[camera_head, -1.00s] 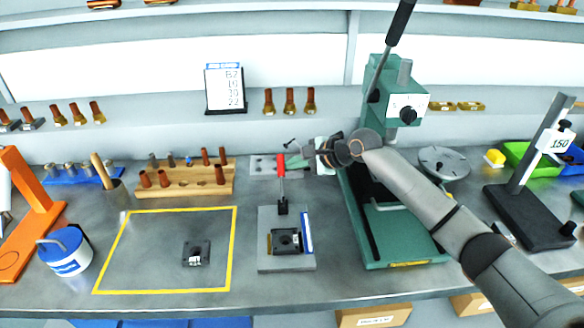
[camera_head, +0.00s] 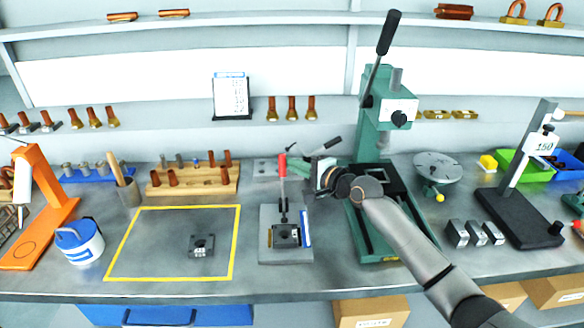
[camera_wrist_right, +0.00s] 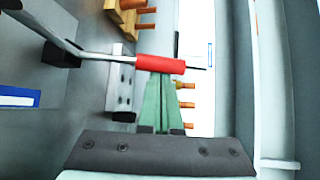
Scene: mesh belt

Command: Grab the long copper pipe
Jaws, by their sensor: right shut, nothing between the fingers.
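Copper pipes stand in a wooden rack (camera_head: 215,186) at the back left of the bench; a taller one (camera_head: 227,158) is at its back right. I cannot tell for sure which one is the long pipe. The rack also shows at the top of the right wrist view (camera_wrist_right: 126,12). My right gripper (camera_head: 319,165) is shut and empty, right of the rack and beside the red-handled clamp (camera_head: 283,166). In the right wrist view, the red handle (camera_wrist_right: 150,65) crosses in front of its green fingertips (camera_wrist_right: 163,82). My left gripper is out of view.
The green press (camera_head: 376,142) stands just behind and right of my right gripper. Copper-topped fittings (camera_head: 291,108) stand on the back ledge. A yellow-outlined area (camera_head: 170,241) holds one dark block. Grey blocks (camera_head: 473,233) and a height gauge (camera_head: 510,208) are at right.

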